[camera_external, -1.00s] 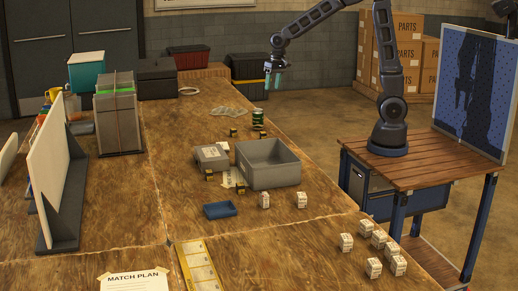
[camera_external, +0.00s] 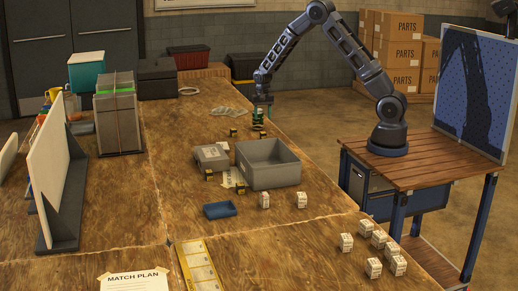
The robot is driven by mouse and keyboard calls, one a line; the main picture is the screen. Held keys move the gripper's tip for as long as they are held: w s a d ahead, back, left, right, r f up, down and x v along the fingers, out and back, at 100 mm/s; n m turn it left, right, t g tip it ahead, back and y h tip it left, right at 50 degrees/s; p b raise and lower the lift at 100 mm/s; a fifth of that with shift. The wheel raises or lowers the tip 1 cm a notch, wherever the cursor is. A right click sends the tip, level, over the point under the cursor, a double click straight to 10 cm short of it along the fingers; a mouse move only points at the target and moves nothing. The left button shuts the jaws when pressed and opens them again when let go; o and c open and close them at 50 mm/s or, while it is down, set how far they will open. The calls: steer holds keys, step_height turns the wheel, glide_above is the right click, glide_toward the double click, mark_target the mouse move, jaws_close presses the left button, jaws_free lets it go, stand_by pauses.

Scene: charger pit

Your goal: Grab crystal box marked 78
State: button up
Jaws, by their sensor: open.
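Several small white printed boxes stand on the wooden table: one (camera_external: 264,200) and another (camera_external: 302,200) in front of the grey bin, and a cluster (camera_external: 346,242) at the near right. Their markings are too small to read, so I cannot tell which is marked 78. Small black-and-yellow boxes (camera_external: 233,132) also sit around the bin, their markings unreadable too. My gripper (camera_external: 262,106) is open and points down at the far right part of the table, at a small dark green stack or can (camera_external: 257,117). I cannot tell whether the fingers are above or around it.
An open grey bin (camera_external: 268,153) stands mid-table, with a grey case (camera_external: 211,156) to its left and a blue tray (camera_external: 219,210) in front. A tall strapped stack (camera_external: 119,115) and a white panel (camera_external: 50,160) stand at left. The table's middle left is clear.

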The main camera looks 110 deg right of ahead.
glide_above(263, 133)
steer(key=f, duration=0.5)
steer(key=shift+d+f, duration=0.3)
steer(key=shift+d, duration=0.05)
steer(key=shift+s+a+f, duration=0.1)
steer(key=shift+a+f, duration=0.05)
steer(key=shift+f, duration=1.2)
steer(key=shift+a+f, duration=0.1)
steer(key=shift+f, duration=1.2)
steer(key=c, duration=1)
steer(key=shift+c, duration=0.2)
steer(key=shift+r, duration=0.15)
